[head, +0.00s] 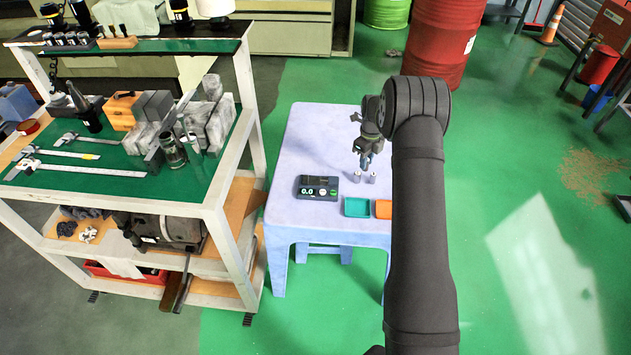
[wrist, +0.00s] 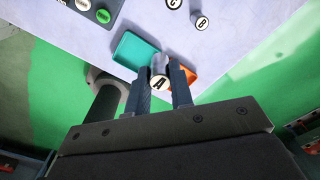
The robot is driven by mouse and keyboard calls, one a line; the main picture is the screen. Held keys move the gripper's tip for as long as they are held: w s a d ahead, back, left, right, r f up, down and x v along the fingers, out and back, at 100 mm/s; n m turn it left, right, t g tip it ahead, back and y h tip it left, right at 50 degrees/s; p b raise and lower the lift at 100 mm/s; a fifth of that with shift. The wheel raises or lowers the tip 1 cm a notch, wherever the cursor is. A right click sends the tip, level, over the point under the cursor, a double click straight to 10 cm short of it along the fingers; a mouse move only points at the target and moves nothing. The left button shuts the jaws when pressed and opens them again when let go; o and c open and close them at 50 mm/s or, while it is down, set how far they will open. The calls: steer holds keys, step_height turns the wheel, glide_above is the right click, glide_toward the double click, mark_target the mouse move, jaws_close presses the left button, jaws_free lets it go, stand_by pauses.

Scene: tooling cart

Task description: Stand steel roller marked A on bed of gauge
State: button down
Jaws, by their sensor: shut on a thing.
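My gripper (wrist: 163,98) is shut on a steel roller (wrist: 160,65), held between its two fingers. The roller's white end cap has a black mark that looks like a letter A, seen at an angle. In the head view my gripper (head: 366,160) hangs over the table, just above two standing rollers; the held roller is hard to make out there. The gauge (head: 318,188) is a dark box with a display reading 0.0, left of the gripper on the table.
Rollers marked C (wrist: 173,4) and B (wrist: 200,21) stand on the pale table (head: 300,140). A teal tray (head: 356,207) and an orange tray (head: 383,209) lie near its front edge. A laden tool cart (head: 215,195) stands to the left. The back of the table is clear.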

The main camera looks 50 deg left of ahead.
steer(key=s+a, duration=0.4)
steer(key=s, duration=0.1)
glide_above(314, 181)
step_height(314, 181, down, 6)
steer(key=shift+f, duration=2.15)
steer(key=shift+f, duration=0.15)
steer(key=c, duration=1.3)
jaws_free()
step_height(314, 181, up, 12)
steer(key=shift+r, duration=0.15)
